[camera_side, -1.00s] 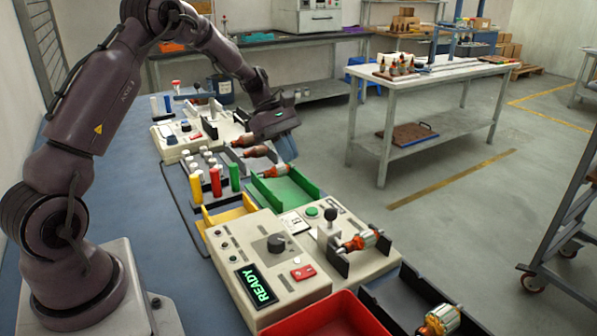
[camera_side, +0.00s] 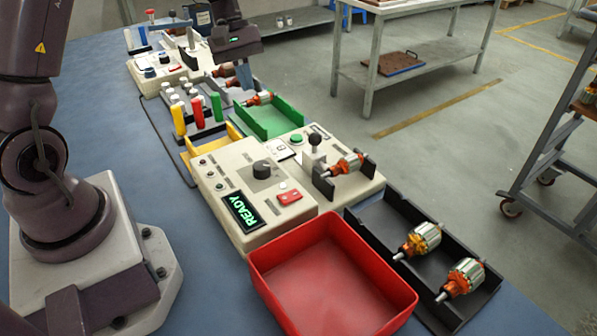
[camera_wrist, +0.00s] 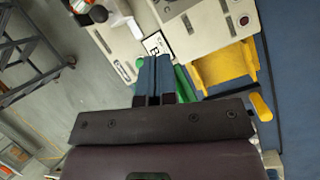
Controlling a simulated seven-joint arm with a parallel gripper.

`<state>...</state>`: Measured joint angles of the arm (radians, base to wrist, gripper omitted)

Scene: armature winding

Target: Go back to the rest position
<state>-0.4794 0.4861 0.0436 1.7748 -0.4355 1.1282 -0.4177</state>
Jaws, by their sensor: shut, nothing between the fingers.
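My gripper shows in the wrist view (camera_wrist: 155,63) with its two blue fingers together and nothing between them. In the side view my gripper is at the top, above the far end of the row of armatures and clear of the green tray (camera_side: 283,122). One armature (camera_side: 259,99) lies at the green tray's far end, with others just behind it. Another armature (camera_side: 347,165) rests in the holder of the tester (camera_side: 248,187), whose display reads READY.
A black tray (camera_side: 378,222) at the right holds two armatures (camera_side: 422,240). An empty red bin (camera_side: 330,275) stands in front of it. A yellow tray (camera_side: 214,146) and red, yellow and green cylinders (camera_side: 198,112) stand left of the green tray.

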